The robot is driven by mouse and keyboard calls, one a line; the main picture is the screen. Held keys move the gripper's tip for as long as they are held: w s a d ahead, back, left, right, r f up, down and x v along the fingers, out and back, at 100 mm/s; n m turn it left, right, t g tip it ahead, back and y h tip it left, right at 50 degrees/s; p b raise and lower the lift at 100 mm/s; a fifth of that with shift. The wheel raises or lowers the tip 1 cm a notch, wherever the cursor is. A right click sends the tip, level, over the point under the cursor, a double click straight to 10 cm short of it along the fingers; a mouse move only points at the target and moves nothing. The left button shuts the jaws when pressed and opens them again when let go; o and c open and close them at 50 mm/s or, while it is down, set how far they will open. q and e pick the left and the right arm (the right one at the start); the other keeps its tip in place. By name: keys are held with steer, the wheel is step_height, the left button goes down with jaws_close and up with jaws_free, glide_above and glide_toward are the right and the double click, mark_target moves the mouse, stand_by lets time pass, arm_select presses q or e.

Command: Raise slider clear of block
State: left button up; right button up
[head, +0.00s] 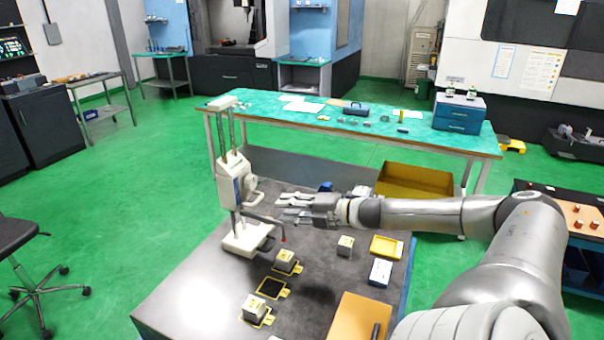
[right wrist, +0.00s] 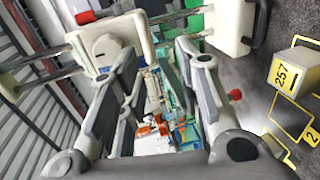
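A white height gauge stands on the dark table; its slider (head: 233,180) sits partway up two metal columns. The slider also shows in the right wrist view (right wrist: 108,48). A thin arm with a red tip (head: 283,238) reaches out low from the gauge. My right gripper (head: 279,206) is just right of the slider, open and empty, fingers pointing at the gauge; its parted fingers show in the right wrist view (right wrist: 158,65). A pale block (head: 286,259) stands on a yellow-edged mark near the gauge base (head: 246,239). Contact between arm and block cannot be told. My left gripper is out of view.
Other blocks stand nearer the front (head: 254,306) and to the right (head: 345,244). A dark yellow-edged square (head: 271,288) is bare. A yellow tray (head: 386,247), a blue-white box (head: 380,272) and an orange board (head: 358,318) lie at the right.

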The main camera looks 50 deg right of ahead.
steer(key=v, duration=0.3)
steer(key=shift+s+d+f, duration=0.1)
steer(key=shift+s+f, duration=0.2)
stand_by(0.6)
